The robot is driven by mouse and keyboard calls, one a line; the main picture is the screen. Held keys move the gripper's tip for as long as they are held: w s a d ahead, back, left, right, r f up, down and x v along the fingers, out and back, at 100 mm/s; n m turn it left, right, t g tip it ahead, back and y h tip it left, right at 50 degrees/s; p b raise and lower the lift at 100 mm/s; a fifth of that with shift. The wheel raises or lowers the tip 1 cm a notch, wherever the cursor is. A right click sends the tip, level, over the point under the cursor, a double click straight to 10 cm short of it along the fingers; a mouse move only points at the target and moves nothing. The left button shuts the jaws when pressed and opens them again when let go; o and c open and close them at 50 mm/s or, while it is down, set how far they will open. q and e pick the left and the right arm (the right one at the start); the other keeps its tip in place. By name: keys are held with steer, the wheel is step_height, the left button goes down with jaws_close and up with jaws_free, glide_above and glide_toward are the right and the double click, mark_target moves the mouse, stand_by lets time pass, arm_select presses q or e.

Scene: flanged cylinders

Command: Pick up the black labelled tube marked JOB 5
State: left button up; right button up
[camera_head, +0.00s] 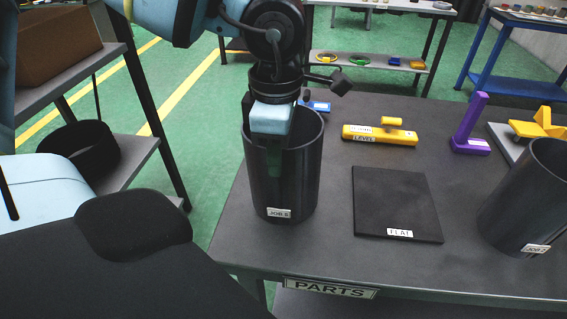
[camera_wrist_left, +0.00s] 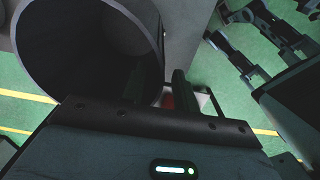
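The black tube (camera_head: 297,185) stands upright at the left end of the grey table, its open mouth up. Its white label (camera_head: 279,213) seems to read JOB 5, with the digit small. My left gripper (camera_head: 272,165) points down at the tube's near rim. In the left wrist view the tube (camera_wrist_left: 85,50) fills the upper left. There my left gripper (camera_wrist_left: 158,88) has one finger inside the tube and one outside, with the wall between them and gaps visible, so it looks open. The contact low on the wall is hidden. My right gripper is not in view.
A second black tube (camera_head: 522,205), labelled JOB 2, stands at the right. A flat black plate (camera_head: 395,200) lies between the tubes. Behind are a yellow part (camera_head: 380,135) and a purple part (camera_head: 470,125). A shelf with a brown box (camera_head: 60,42) stands left.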

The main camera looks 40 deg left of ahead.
arm_select(q)
steer(key=shift+s+f, duration=0.1)
steer(key=shift+f, duration=0.15)
jaws_close()
steer(key=shift+r, duration=0.15)
stand_by(1.1)
